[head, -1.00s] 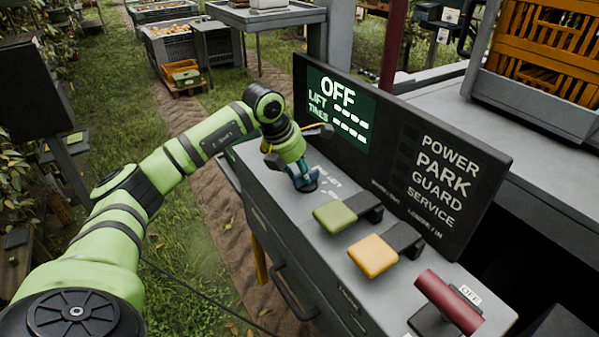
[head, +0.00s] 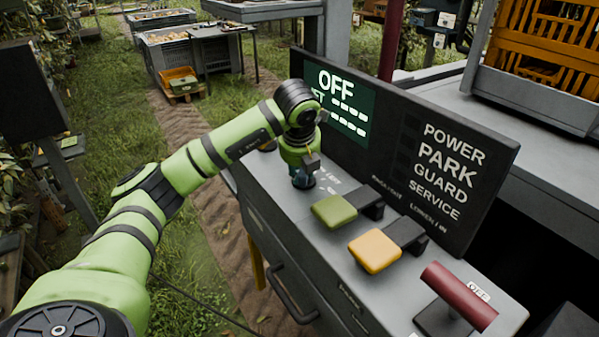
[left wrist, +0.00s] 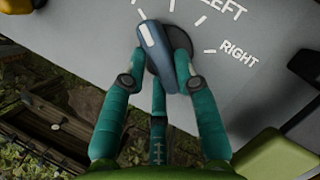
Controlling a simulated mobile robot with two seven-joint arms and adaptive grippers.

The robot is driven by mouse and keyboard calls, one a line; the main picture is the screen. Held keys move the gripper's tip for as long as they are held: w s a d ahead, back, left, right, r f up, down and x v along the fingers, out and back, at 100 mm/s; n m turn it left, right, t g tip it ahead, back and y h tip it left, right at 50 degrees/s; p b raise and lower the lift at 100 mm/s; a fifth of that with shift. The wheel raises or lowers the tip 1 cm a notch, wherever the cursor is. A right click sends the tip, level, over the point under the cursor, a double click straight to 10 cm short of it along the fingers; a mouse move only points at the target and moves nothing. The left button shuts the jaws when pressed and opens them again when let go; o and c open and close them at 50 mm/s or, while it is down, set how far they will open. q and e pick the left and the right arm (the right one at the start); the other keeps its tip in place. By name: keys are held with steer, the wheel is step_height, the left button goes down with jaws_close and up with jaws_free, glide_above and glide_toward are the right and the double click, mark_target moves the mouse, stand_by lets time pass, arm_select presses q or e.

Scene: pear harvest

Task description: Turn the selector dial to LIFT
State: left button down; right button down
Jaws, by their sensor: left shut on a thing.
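The selector dial (left wrist: 155,48) is a blue-grey knob with a white mark on a dark round base. It sits on the grey console top (head: 274,187). In the left wrist view its mark end points up and slightly left; white ticks and the words LEFT and RIGHT lie above and right of it. No LIFT label is readable there. My left gripper (left wrist: 163,75) has its teal fingers on both sides of the knob, shut on it. In the head view the gripper (head: 303,179) points down and mostly hides the dial. My right gripper is not in view.
The display panel (head: 340,105) behind reads OFF, partly covered by my arm. A green paddle (head: 334,211), a yellow paddle (head: 374,251) and a red handle (head: 458,296) stand to the right. Orange crates (head: 548,50) are at the back right.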

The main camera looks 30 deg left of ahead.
arm_select(q)
steer(key=shift+d+n+y, duration=0.1)
steer(key=shift+n+y, duration=0.2)
steer(key=shift+n, duration=0.5)
steer(key=c, duration=0.9)
jaws_free()
steer(key=shift+w, duration=0.1)
steer(key=shift+c, duration=0.2)
steer(key=v, duration=1.2)
steer(key=shift+w, duration=0.2)
steer(key=shift+r, duration=0.1)
steer(key=shift+g, duration=0.3)
